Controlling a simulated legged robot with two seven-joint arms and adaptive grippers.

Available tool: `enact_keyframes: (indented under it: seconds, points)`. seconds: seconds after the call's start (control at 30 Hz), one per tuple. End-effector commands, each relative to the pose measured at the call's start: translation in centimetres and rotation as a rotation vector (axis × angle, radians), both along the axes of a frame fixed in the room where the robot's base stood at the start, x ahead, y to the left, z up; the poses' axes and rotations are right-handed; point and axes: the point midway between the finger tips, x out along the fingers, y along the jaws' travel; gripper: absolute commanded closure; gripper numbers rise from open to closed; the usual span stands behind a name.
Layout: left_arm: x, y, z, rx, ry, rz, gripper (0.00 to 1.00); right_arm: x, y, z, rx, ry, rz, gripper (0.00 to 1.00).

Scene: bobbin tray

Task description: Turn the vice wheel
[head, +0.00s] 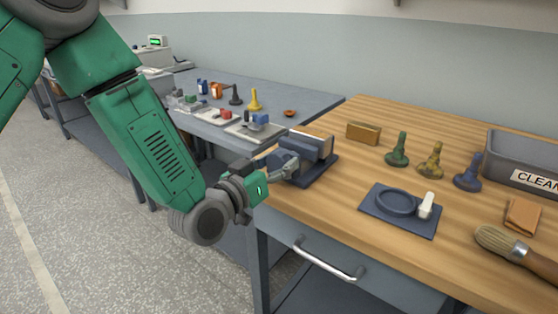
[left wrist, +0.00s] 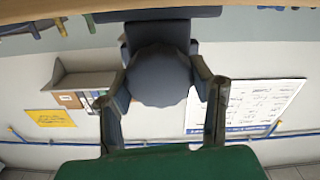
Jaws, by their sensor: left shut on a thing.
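My left gripper (head: 284,164) reaches the vice from the left, at the bench edge. In the left wrist view my left gripper (left wrist: 161,88) has one finger on each side of the wheel and is shut on it. In the head view the fingers largely hide the wheel. My right gripper is not in view.
On the wooden bench (head: 470,227) are a blue plate with a ring (head: 372,224), several coloured stamp-like pieces, a wooden block (head: 363,132), a brush (head: 505,245) and a grey bin (head: 507,144). A drawer handle (head: 324,262) juts out below. A grey table (head: 300,98) stands behind.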

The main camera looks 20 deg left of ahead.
Motion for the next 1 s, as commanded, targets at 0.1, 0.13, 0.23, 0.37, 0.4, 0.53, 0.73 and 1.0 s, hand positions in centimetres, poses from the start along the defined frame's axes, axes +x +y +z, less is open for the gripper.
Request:
enact_keyframes:
  seconds: [0.1,0.13,0.23,0.37,0.4,0.53,0.73,1.0]
  points:
    - [-0.29,0.06,-0.69,-0.103,0.059,-0.002,0.8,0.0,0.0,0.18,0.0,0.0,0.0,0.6]
    - [-0.28,0.07,-0.68,-0.13,0.067,-0.002,0.8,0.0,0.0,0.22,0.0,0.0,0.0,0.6]
    - [-0.28,0.1,-0.72,-0.219,0.1,-0.001,0.8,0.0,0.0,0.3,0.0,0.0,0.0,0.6]
    - [-0.27,0.13,-0.75,-0.336,0.142,0.001,0.8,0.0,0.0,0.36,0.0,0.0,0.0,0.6]
    - [-0.27,0.11,-0.75,-0.37,0.155,0.0,0.8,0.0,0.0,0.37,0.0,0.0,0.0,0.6]
    - [-0.26,0.16,-0.78,-0.487,0.196,0.001,0.8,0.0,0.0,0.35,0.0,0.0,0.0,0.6]
    - [-0.24,0.22,-0.88,-0.666,0.262,0.003,0.8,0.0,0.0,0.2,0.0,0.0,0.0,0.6]
    - [-0.23,0.22,-1.01,-0.905,0.349,0.004,0.8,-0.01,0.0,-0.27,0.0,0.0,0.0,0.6]
